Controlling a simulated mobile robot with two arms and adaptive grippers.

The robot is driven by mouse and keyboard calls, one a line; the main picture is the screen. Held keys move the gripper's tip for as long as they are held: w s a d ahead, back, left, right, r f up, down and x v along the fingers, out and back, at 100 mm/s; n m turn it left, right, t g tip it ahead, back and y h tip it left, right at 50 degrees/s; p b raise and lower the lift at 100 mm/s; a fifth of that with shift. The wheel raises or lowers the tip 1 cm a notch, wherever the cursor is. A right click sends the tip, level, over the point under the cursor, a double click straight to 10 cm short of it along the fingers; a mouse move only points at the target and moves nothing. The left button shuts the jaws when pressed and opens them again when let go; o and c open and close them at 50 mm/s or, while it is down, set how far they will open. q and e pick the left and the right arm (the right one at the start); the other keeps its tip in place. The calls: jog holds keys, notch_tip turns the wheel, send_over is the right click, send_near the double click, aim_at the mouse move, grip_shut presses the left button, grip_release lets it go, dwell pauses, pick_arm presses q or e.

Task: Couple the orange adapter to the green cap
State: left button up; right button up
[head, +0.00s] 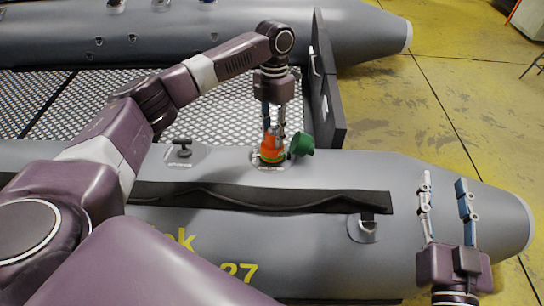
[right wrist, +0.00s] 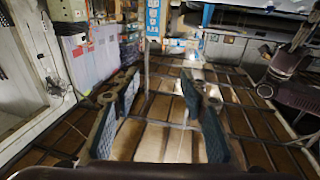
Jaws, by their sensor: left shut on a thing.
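The orange adapter (head: 271,148) is at the round valve spot on top of the near grey boat tube (head: 330,174). It looks upright, with a green rim around its base. The green cap (head: 302,146) is just right of the adapter, tilted; I cannot tell whether they touch. My left gripper (head: 273,130) comes down from above and is shut on the adapter's upper part. My right gripper (head: 447,195) is open and empty over the tube's right end. Its spread fingers also show in the right wrist view (right wrist: 160,110).
A black upright board (head: 326,85) stands close behind the cap. A black strap (head: 270,200) runs along the tube's side, and a small black fitting (head: 182,148) sits left of the adapter. The yellow floor (head: 440,100) at right is clear.

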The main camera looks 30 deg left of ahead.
pick_arm(q)
jog(key=b, duration=0.2)
jog(key=shift+w+r+b, duration=0.15)
jog(key=shift+w+b, duration=0.1)
jog(key=shift+b, duration=0.15)
jog(key=o, duration=1.1)
jog(key=shift+s, duration=0.1)
jog(key=shift+o, duration=0.9)
jog(key=shift+s, duration=0.1)
pick_arm(e)
jog(key=s+r+t+y, duration=0.1)
jog(key=s+r+t, duration=0.1)
jog(key=r, duration=0.4)
jog(key=s+r+t+y, duration=0.1)
jog(key=s+r+t, duration=0.1)
jog(key=r+t, duration=0.2)
jog(key=shift+s+r+t, duration=0.3)
jog(key=shift+r, duration=0.6)
pick_arm(q)
jog(key=v, duration=0.3)
jog(key=s+v, duration=0.1)
jog(key=v, duration=0.5)
jog(key=shift+s+d+r, duration=0.35)
jog(key=shift+d+r, duration=0.1)
jog(key=shift+r, duration=0.05)
